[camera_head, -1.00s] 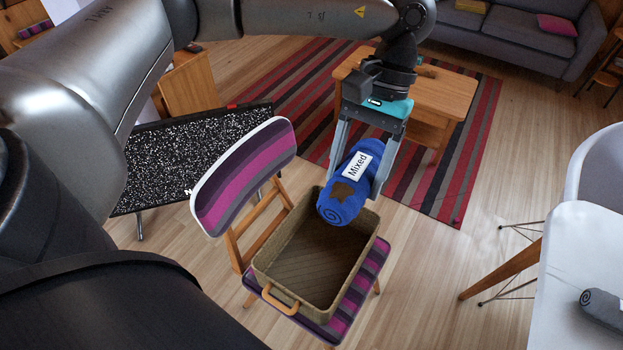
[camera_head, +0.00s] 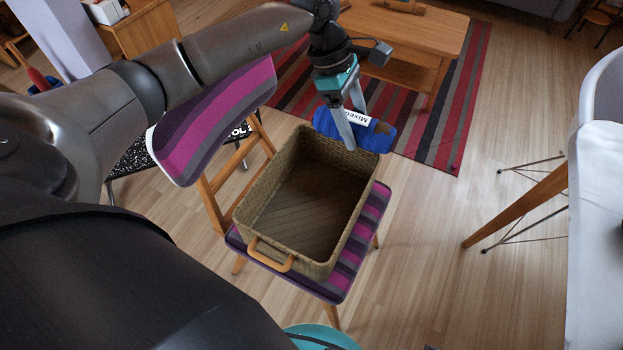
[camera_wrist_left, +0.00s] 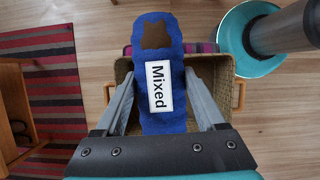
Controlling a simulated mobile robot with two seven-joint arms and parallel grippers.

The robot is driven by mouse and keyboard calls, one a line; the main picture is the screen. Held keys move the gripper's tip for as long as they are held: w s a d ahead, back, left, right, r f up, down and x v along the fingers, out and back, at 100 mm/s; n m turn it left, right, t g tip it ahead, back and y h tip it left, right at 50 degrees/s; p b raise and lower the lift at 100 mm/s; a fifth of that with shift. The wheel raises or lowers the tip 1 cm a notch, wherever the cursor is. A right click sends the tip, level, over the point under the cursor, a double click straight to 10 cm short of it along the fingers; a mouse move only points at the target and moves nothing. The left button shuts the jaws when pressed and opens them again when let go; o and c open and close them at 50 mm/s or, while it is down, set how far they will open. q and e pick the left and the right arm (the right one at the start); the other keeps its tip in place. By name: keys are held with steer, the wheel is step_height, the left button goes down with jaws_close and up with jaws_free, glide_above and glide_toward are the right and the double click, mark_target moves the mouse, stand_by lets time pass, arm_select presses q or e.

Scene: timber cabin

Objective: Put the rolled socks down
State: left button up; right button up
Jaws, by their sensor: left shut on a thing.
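The rolled socks (camera_head: 379,139) are a blue bundle with a brown patch and a white label reading "Mixed". My left gripper (camera_head: 352,126) is shut on them, one finger on each side, at the basket's far rim in the head view. The socks also show between the fingers in the left wrist view (camera_wrist_left: 154,122), partly covering the basket (camera_wrist_left: 237,91). The wicker basket (camera_head: 305,208) has a wooden handle and looks empty, standing on the striped chair seat. My right gripper is not in view.
The chair's striped backrest (camera_head: 215,115) rises left of the basket, below my left arm. A wooden coffee table (camera_head: 425,30) stands on a striped rug (camera_head: 440,135) behind. A white table (camera_head: 600,230) is at the right edge. Bare floor lies between chair and white table.

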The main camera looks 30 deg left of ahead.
arm_select(q)
steer(key=w+a+f+n+t+y+b, duration=0.1)
steer(key=w+a+f+n+t+b, duration=0.15)
steer(key=a+f+n+b, duration=0.45)
steer(key=n+b, duration=0.2)
steer(key=b, duration=0.1)
glide_above(326, 192)
steer(key=s+a, duration=0.1)
step_height(326, 192, down, 14)
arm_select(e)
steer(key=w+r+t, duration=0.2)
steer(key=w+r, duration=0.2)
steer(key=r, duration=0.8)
arm_select(q)
step_height(326, 192, down, 4)
steer(key=shift+a+r+t+y+b, duration=0.1)
steer(key=shift+r+t+y+b, duration=0.15)
steer(key=shift+b, duration=0.45)
steer(key=shift+f, duration=0.45)
steer(key=shift+s+f+b, duration=0.1)
steer(key=shift+f+b, duration=0.65)
steer(key=shift+f, duration=0.35)
steer(key=shift+f+b, duration=0.45)
steer(key=shift+f, duration=0.45)
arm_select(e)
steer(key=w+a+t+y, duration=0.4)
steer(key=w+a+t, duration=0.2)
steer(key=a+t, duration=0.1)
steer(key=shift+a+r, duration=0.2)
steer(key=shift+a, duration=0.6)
